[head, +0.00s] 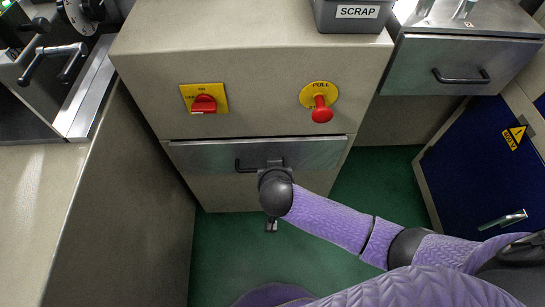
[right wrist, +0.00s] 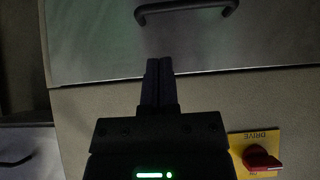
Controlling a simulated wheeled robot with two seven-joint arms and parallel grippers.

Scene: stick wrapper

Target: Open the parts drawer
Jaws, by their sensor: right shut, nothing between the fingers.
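A grey metal drawer front (head: 205,156) with a black bar handle (head: 245,166) sits low in the beige cabinet; it looks shut. I cannot read a label on it. My right gripper (head: 275,165) is in front of the drawer and covers the right part of the handle in the head view. In the right wrist view my right gripper (right wrist: 160,66) is shut and empty, its fingertips over the drawer front (right wrist: 90,45). The handle (right wrist: 186,8) lies beyond the fingertips there, with a visible gap in the picture. My left gripper is not in view.
Above the drawer are a red rotary switch (head: 204,104) and a red pull knob (head: 321,110). A second drawer (head: 455,60) with its own handle is at right. A blue cabinet door (head: 485,150) stands right. Green floor (head: 225,250) below is clear.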

